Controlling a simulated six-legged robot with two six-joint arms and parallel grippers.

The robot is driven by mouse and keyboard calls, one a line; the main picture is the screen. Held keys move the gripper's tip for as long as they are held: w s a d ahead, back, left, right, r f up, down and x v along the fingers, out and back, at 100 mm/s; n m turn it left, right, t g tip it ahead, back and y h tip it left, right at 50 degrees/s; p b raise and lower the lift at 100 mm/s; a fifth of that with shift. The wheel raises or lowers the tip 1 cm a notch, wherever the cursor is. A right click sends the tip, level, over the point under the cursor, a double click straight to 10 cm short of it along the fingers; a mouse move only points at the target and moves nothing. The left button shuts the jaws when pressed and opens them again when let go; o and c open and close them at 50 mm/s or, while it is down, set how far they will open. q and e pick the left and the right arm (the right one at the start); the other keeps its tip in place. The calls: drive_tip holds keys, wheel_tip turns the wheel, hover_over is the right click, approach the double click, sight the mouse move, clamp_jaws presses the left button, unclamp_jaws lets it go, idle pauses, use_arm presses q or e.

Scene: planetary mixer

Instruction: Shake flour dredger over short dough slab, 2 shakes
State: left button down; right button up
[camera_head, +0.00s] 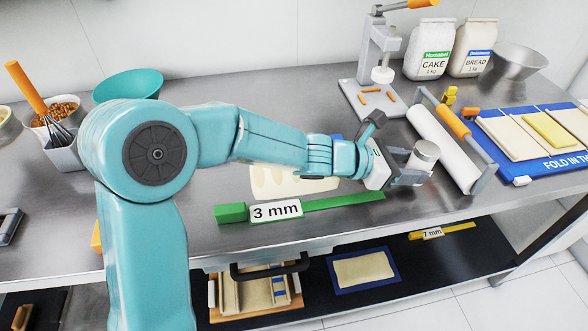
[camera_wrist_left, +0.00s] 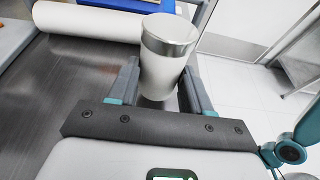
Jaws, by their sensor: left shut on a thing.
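The flour dredger (camera_head: 425,154), a white cylinder with a metal lid, is held about upright in my left gripper (camera_head: 412,176), above the front part of the steel table. In the left wrist view the dredger (camera_wrist_left: 163,62) stands between the two fingers of the left gripper (camera_wrist_left: 160,88), lid up. A pale dough slab (camera_head: 268,184) with rounded marks lies on the table behind the green strip, partly hidden by my left arm. More pale slabs (camera_head: 508,137) lie on a blue mat at the right. I cannot tell which slab is the short one. My right gripper is not in view.
A white rolling pin (camera_head: 443,148) with orange handles lies right of the dredger. A green 3 mm strip (camera_head: 343,201) lies along the front edge. A clamp-like stand (camera_head: 378,60) and flour bags (camera_head: 428,50) are behind. A framed slab (camera_head: 362,269) lies on the lower shelf.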

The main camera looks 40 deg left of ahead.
sight(417, 149)
use_arm(q)
drive_tip(key=shift+r+p, duration=1.05)
drive_tip(key=shift+r, duration=0.25)
drive_tip(key=shift+r+p, duration=1.1)
drive_tip(key=shift+r, duration=0.2)
drive_tip(key=shift+f, duration=0.2)
